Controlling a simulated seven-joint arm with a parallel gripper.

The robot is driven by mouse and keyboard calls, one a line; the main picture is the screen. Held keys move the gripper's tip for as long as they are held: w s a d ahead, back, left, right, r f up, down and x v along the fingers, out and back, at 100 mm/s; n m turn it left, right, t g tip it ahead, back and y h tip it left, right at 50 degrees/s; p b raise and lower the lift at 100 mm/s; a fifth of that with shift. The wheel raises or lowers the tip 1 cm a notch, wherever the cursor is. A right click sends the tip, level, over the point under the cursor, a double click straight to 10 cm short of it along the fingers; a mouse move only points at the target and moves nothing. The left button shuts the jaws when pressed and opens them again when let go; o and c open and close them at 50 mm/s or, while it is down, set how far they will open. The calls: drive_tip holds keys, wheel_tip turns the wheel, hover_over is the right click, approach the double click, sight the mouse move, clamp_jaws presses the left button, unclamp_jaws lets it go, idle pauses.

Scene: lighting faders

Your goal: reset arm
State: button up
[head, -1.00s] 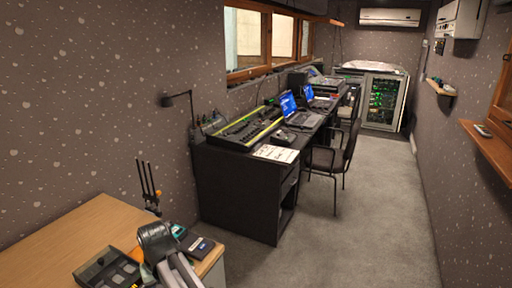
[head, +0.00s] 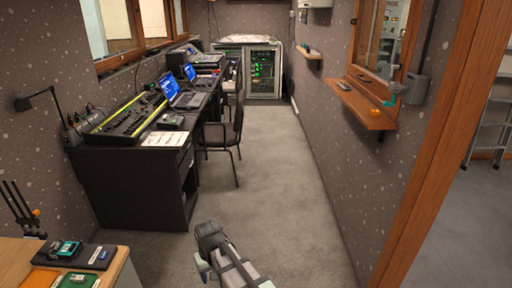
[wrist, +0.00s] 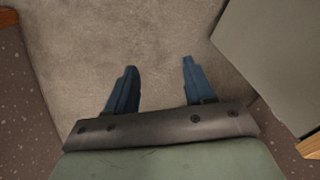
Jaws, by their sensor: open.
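My gripper (wrist: 159,68) is open and empty in the wrist view. Its two blue-grey fingers stand apart with bare grey carpet beyond them, and nothing lies between them. In the head view, part of my arm shows at the bottom centre, over the open floor to the right of the wooden desk (head: 20,258). I cannot clearly make out the fingers in that view.
A black desk (head: 130,190) with a lighting console (head: 128,122) and laptops runs along the left wall. A chair (head: 224,135) stands beside it. A wooden shelf (head: 352,106) juts from the right wall. The carpet aisle (head: 275,180) is clear.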

drive_tip(key=s+d+f+m, duration=0.1)
drive_tip(key=d+f+m, duration=0.3)
drive_tip(key=d, duration=1.2)
drive_tip(key=s+d+f+m, duration=0.15)
drive_tip(key=d+f, duration=0.35)
drive_tip(key=d, duration=1.2)
drive_tip(key=s+f+g, duration=0.3)
drive_tip(key=s+f, duration=0.7)
drive_tip(key=s, duration=0.4)
drive_tip(key=s+f+g, duration=0.3)
drive_tip(key=s+f, duration=0.7)
drive_tip(key=s, duration=0.5)
drive_tip(key=shift+a+f+g, duration=0.25)
drive_tip(key=shift+a+g, duration=0.1)
drive_tip(key=shift+g, duration=0.05)
drive_tip(key=shift+c, duration=0.3)
